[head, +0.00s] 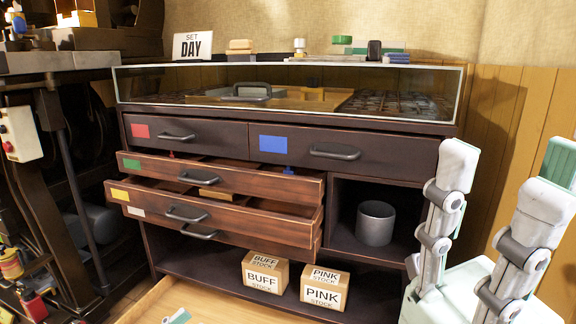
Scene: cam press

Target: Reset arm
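My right gripper (500,184) stands at the right edge, in front of the cabinet's right end. Its two grey-white fingers point up and are spread wide apart, with nothing between them. A mint-green part of my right arm shows behind and below them. My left gripper is not recognisable in the head view. A small grey-green piece (178,317) shows at the bottom edge, too cut off to identify.
Buff stock (264,271) and pink stock (324,287) boxes sit below. Dark machinery (50,190) fills the left.

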